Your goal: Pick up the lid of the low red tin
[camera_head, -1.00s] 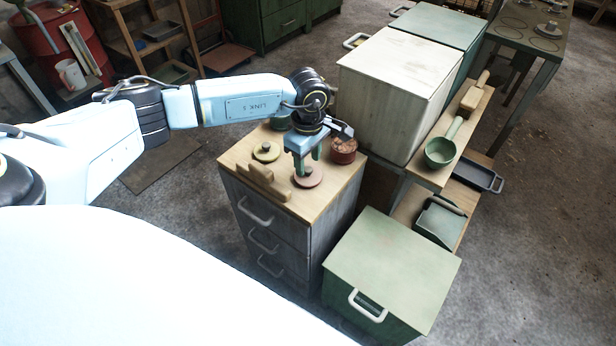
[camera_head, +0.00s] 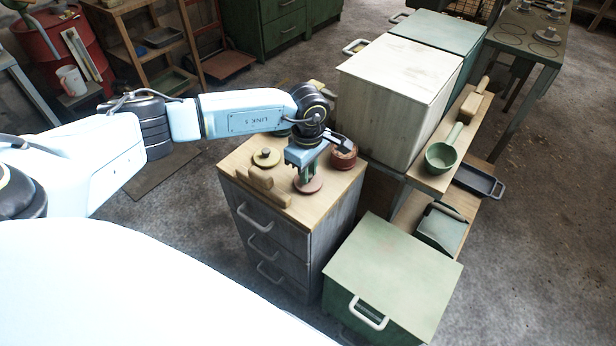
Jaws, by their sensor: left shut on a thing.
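A flat round red lid (camera_head: 308,184) is at the middle right of the wooden cabinet top. My left gripper (camera_head: 306,171) points down over it, its green fingers shut at the lid's centre; the fingers hide the knob there. I see no clear gap between the lid and the top. A low red tin (camera_head: 344,158) stands just right of the gripper, near the cabinet's right edge; it looks open, with reddish contents. My right gripper is not in view.
A yellowish round lid with a dark knob (camera_head: 266,157) and a wooden block piece (camera_head: 262,184) lie left of the gripper on the cabinet top (camera_head: 300,210). A green tin is mostly hidden behind my wrist. A large pale box (camera_head: 395,95) rises at right.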

